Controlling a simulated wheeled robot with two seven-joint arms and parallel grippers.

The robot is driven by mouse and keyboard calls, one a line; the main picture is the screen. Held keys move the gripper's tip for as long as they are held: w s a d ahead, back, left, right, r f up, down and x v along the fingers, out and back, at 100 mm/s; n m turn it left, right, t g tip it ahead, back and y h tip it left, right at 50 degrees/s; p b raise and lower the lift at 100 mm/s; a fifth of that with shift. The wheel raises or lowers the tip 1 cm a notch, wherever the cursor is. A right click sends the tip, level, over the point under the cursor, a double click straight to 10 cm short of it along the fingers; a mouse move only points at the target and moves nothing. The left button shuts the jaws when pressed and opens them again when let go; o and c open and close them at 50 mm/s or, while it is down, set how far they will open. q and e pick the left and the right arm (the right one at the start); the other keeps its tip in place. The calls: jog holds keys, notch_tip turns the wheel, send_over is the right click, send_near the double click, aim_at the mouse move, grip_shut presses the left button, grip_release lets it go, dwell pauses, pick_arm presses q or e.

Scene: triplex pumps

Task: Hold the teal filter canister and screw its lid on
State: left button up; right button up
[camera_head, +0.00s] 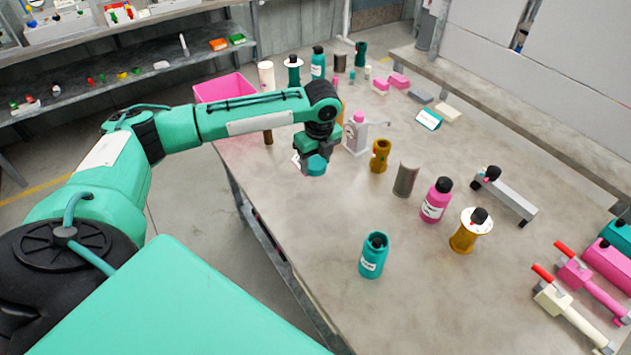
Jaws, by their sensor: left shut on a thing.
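The teal canister (371,262) with a white label stands upright on the near part of the table. Its top is dark and looks open. My left gripper (316,157) is shut on a small round teal piece (316,167) that looks like the lid. It holds the piece near the table's left edge, behind and to the left of the canister and apart from it. The jaws and wrist hide part of the piece. My right gripper is not in view.
A pink bottle (436,201), a grey cylinder (405,179) and gold parts (379,157) stand right of my left gripper. A pink bin (226,87) lies behind my arm. The table around the teal canister is clear.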

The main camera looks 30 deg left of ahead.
aim_at(315, 162)
pick_arm(q)
notch_tip(315, 162, up, 7)
jog(key=shift+r+b, duration=0.1)
jog(key=shift+b, duration=0.2)
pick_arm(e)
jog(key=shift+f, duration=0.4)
